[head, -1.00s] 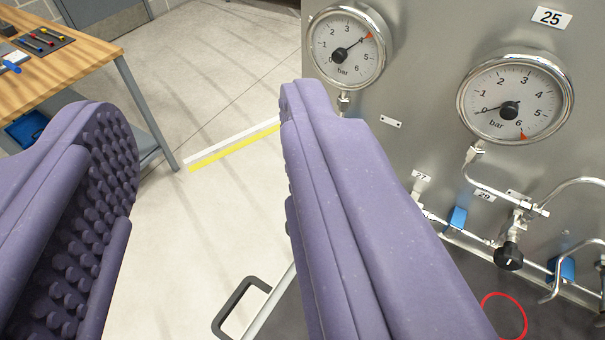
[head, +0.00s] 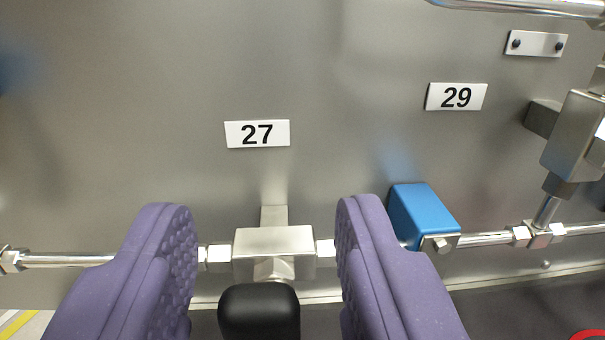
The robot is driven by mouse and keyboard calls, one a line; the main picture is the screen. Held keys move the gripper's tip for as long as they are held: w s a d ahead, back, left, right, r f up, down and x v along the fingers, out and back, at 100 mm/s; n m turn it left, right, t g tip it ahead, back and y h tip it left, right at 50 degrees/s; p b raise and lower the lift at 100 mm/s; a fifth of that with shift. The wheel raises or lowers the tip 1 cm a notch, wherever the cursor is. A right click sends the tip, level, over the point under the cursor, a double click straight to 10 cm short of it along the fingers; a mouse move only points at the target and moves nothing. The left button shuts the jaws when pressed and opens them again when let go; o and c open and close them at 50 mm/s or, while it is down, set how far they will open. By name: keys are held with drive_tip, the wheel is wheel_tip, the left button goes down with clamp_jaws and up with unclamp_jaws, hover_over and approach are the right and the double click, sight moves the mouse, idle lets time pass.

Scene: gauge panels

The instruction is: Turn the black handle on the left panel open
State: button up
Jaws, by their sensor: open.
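A black handle (head: 259,311) sits low in the head view, below a square steel valve body (head: 273,252) on a horizontal pipe. A label reading 27 (head: 257,134) is on the grey panel (head: 330,60) above the valve. My gripper (head: 268,225) is open, with one purple finger on each side of the valve and handle. The fingers appear apart from the handle, with a gap on both sides. The handle's lower end is cut off by the picture edge.
A blue block (head: 423,215) on the pipe is close beside my right finger. A label 29 (head: 456,96) and a steel fitting (head: 573,140) are at the right. Another pipe (head: 520,8) crosses the top right.

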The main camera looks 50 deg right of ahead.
drive_tip(key=shift+x, duration=0.9)
clamp_jaws()
